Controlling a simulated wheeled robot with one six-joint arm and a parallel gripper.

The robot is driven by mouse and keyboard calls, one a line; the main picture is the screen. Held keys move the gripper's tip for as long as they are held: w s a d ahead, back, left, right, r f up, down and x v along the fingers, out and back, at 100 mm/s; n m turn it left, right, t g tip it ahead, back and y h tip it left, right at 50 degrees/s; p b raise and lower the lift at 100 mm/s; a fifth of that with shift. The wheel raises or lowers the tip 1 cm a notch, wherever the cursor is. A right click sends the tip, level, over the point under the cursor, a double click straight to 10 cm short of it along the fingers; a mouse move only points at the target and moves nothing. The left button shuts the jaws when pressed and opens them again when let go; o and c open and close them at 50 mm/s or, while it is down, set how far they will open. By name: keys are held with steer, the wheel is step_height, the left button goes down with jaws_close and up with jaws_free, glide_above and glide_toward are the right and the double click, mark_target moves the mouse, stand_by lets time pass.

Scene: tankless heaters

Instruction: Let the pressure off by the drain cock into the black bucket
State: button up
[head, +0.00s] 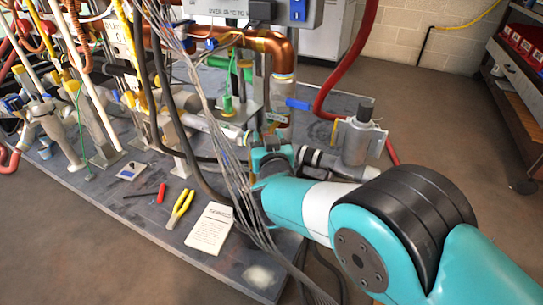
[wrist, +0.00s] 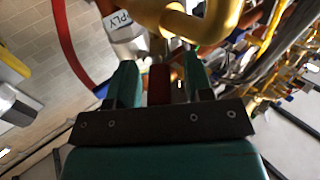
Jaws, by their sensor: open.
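My gripper (wrist: 160,78) shows in the wrist view with its two green fingers apart. A small red piece (wrist: 158,86) shows between the fingers; I cannot tell whether it is a cock handle, or whether the fingers touch it. A brass-coloured pipe (wrist: 190,22) crosses just beyond the fingertips. A white tag (wrist: 122,28) ending in "PLY" is beyond the left finger. In the head view my teal wrist is low among the pipes at the bench's right part, and the fingertips are hidden. I cannot pick out the drain cock or the black bucket for certain.
On the grey bench (head: 140,215) lie yellow pliers (head: 180,208), a red-handled tool (head: 161,192) and a printed card (head: 211,228). A grey canister (head: 357,138) stands right of my wrist. Loose grey cables (head: 222,125) hang beside my arm. Dense pipework fills the left.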

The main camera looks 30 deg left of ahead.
steer(key=p+v, duration=0.3)
steer(key=v, duration=1.4)
steer(key=shift+r, duration=0.2)
